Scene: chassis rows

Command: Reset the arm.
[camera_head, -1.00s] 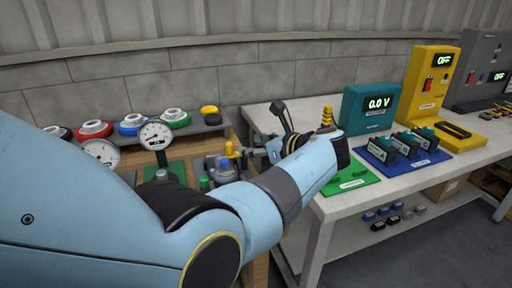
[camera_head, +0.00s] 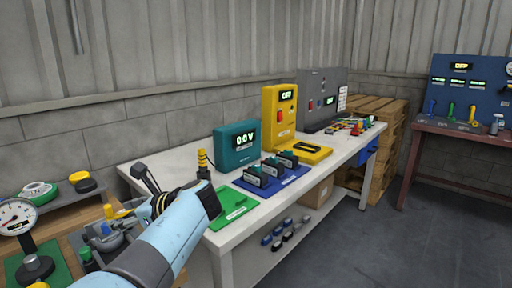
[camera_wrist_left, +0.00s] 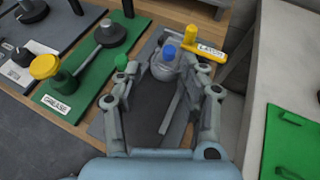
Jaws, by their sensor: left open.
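My left arm, light blue, reaches in from the bottom of the head view. Its gripper (camera_head: 128,198) is over the near end of the wooden bench at left, with the fingers apart. In the left wrist view the same gripper (camera_wrist_left: 168,84) has its two grey fingers spread over a dark grey plate (camera_wrist_left: 150,112), with nothing visibly held between them. A grey fitting with a blue cap (camera_wrist_left: 169,50) and a yellow lever labelled LATCH (camera_wrist_left: 204,50) lie just beyond the fingertips. My right gripper is not in view.
A green GREASE mat (camera_wrist_left: 85,72) lies left of the fingers. A white table (camera_head: 222,240) stands close to my wrist, bearing a green mat (camera_head: 236,212), a teal 0.0 V meter (camera_head: 228,155) and a yellow unit (camera_head: 280,112). A blue panel (camera_head: 455,72) stands far right. Grey floor is clear at right.

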